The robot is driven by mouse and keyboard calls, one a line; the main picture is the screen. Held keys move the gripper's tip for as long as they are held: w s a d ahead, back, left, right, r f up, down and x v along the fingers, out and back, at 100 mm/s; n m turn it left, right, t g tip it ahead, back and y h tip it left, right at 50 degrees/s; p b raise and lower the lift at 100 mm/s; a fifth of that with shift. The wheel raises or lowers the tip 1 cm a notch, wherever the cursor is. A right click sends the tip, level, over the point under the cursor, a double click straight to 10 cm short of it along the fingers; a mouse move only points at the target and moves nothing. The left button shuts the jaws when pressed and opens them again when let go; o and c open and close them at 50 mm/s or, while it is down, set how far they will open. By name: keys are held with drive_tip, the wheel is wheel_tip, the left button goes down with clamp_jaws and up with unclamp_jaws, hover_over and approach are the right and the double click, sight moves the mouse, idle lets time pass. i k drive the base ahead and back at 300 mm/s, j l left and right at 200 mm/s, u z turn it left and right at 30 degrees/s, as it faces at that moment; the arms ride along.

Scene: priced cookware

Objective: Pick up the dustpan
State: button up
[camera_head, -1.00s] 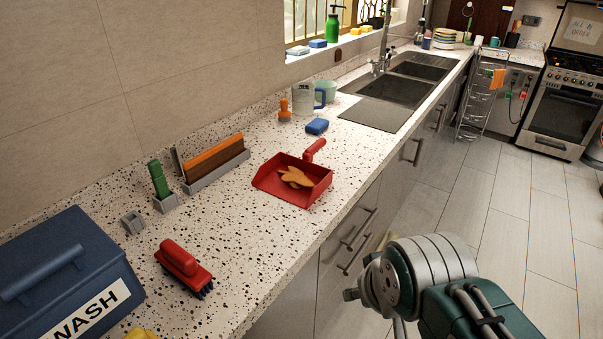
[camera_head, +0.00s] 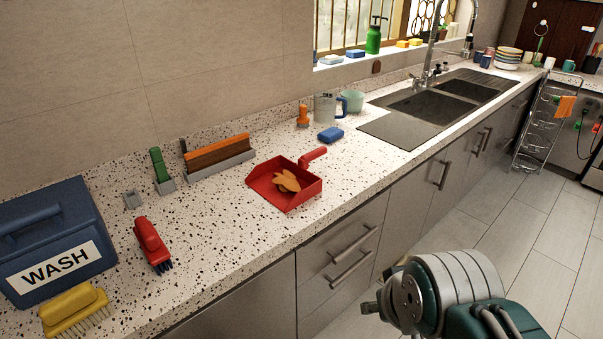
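The red dustpan (camera_head: 299,194) lies on the speckled white counter (camera_head: 238,228), near its front edge. Its short red handle (camera_head: 313,156) points to the back right. An orange-brown, leaf-like thing (camera_head: 286,181) lies in the pan. My arm shows at the lower right, in front of the cabinets and below counter height. My gripper (camera_head: 372,306) shows only in small part at the left end of the arm, well apart from the dustpan. Its fingers are mostly hidden, so I cannot tell whether it is open or shut.
Left of the dustpan are a red brush (camera_head: 152,243), a yellow brush (camera_head: 75,309) and a blue WASH box (camera_head: 50,240). Behind it are a grey holder (camera_head: 220,164), a blue sponge (camera_head: 331,134) and a mug (camera_head: 326,106). The sink (camera_head: 420,105) is right. Cabinet handles (camera_head: 352,258) jut out.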

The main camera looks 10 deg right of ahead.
sight(259, 180)
drive_tip(key=i+l+u, duration=0.15)
drive_tip(key=l, duration=0.2)
drive_tip(key=i+l+u, duration=0.2)
drive_tip(key=l, duration=0.2)
drive_tip(key=i+l+u, duration=0.15)
drive_tip(key=l, duration=0.25)
drive_tip(key=i+l+u, duration=0.15)
drive_tip(key=i, duration=0.2)
drive_tip(key=i+l+u, duration=0.15)
drive_tip(key=i, duration=0.2)
